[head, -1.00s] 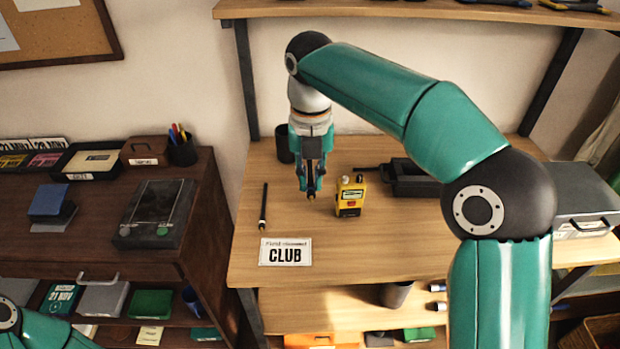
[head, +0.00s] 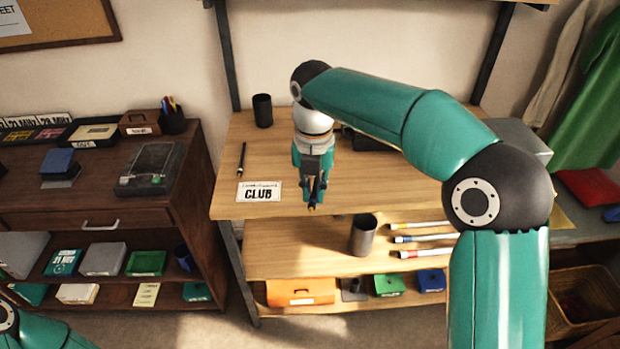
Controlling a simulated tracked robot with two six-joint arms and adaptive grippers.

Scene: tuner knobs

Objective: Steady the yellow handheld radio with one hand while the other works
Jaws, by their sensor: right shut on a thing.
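My right gripper (head: 314,203) points down over the front part of the wooden workbench (head: 230,140), right of the CLUB card (head: 259,192). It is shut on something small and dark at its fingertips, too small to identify. The yellow handheld radio does not show now; my right wrist and gripper cover the part of the bench where it stood. Only a piece of my left arm shows at the lower left edge, and its gripper is out of view.
A black pen (head: 241,160) and black cup (head: 262,111) are on the bench left of my gripper. A dark case (head: 368,143) is partly hidden behind my arm. Below, a shelf holds a dark cup (head: 364,236) and several rolled tubes. A dark cabinet (head: 120,205) stands left.

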